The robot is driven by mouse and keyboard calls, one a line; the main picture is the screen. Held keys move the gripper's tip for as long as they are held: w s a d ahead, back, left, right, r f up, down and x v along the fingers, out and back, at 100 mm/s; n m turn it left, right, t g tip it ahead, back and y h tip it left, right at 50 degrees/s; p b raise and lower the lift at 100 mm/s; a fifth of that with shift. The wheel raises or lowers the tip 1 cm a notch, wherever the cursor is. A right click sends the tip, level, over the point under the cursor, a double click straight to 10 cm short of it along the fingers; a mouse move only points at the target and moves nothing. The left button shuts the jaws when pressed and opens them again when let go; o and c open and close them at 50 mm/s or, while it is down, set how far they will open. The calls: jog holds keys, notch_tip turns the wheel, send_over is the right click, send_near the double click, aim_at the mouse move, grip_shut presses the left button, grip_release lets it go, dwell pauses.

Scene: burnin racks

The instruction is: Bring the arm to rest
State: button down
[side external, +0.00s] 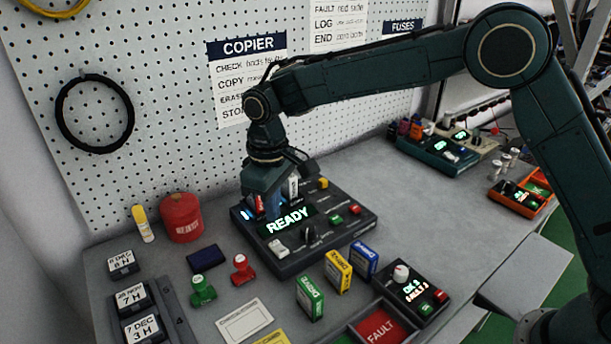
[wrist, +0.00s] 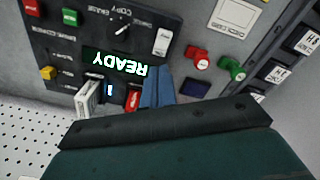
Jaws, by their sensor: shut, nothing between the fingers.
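My arm reaches in from the right in the side external view. My gripper (side external: 268,196) points down over the rear left part of the black copier box (side external: 345,232), whose display reads READY. In the wrist view its blue fingers (wrist: 157,88) are together with nothing held. A white drive (side external: 293,187) and a red drive (side external: 258,201) stand upright in the copier beside the fingers. Both also show in the wrist view, the white one (wrist: 88,98) and the red one (wrist: 133,99). Whether the fingers touch either drive cannot be told.
Green, yellow and blue drives (side external: 338,271) stand in front of the copier. Red and green stamps (side external: 241,268), a red can (side external: 181,217) and a yellow-capped tube (side external: 143,223) are to the left. A small tester (side external: 413,290) and a red FAULT bin (side external: 380,327) lie in front.

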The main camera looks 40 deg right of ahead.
jog(key=shift+r, duration=0.1)
jog(key=s+d+r+m+t, duration=0.3)
jog(key=s+d+r, duration=0.9)
jog(key=d+r, duration=0.25)
jog(key=s+d+m+t, duration=0.1)
jog(key=s+d, duration=0.3)
jog(key=s, duration=0.5)
jog(key=s+d+f+m+t, duration=0.1)
jog(key=s+d+m, duration=0.1)
jog(key=s+d, duration=0.3)
jog(key=s, duration=0.4)
jog(key=shift+s+f+t, duration=0.3)
jog(key=shift+s, duration=0.1)
